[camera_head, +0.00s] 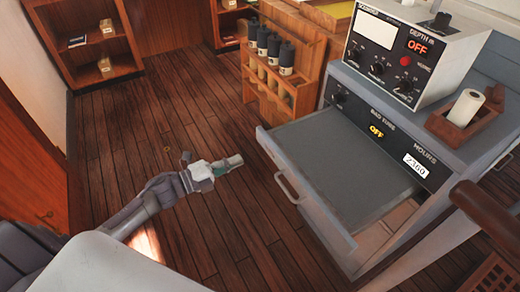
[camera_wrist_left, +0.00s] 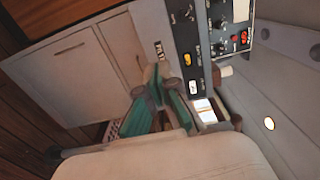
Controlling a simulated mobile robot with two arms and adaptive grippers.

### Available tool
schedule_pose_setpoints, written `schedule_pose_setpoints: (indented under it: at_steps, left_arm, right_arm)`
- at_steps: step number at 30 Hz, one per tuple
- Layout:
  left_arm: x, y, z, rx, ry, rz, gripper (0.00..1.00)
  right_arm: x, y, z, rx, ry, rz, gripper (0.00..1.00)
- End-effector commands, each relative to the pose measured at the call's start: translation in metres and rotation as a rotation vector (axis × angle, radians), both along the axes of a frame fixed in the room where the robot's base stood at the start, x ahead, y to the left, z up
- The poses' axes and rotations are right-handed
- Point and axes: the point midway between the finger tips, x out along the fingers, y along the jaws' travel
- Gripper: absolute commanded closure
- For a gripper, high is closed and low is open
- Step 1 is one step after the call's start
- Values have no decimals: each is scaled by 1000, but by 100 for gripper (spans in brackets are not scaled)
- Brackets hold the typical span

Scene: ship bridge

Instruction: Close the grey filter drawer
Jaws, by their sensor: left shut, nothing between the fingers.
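The grey filter drawer (camera_head: 345,165) is pulled out from the grey console in the head view. Its top is a flat grey surface, and a bar handle (camera_head: 287,187) is on its front face. My left gripper (camera_head: 238,160) is shut and empty, left of the drawer front and apart from the handle, over the wooden floor. In the left wrist view the closed green-padded fingers (camera_wrist_left: 155,74) stand before pale cabinet fronts; a partly covered label beginning "FILT" (camera_wrist_left: 159,50) shows just above them. My right gripper is not in view.
The console panel (camera_head: 376,130) is above and behind the drawer. A depth sounder (camera_head: 400,55) and a wooden holder with a white roll (camera_head: 466,108) are on top. A wooden rack with dark bottles (camera_head: 275,50) stands behind the drawer. The floor (camera_head: 140,120) left of it is clear.

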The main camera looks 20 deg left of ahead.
Motion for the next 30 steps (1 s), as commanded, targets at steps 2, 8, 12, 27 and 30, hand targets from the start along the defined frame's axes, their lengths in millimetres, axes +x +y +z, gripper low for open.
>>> schedule_pose_setpoints:
  at_steps: [2, 8, 12, 27, 30]
  left_arm:
    - [16, -12, 3, -3, -2, 1, 100]
    - [46, -35, 2, -4, 0, 3, 100]
    - [59, -45, 1, -3, 1, 3, 100]
    - [66, -51, -1, -2, 3, 2, 100]
    - [67, -52, -1, -2, 3, 2, 100]
  right_arm:
    - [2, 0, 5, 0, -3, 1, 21]
    - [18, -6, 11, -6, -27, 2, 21]
    - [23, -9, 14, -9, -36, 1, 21]
    - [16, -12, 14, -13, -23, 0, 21]
    - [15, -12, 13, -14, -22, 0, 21]
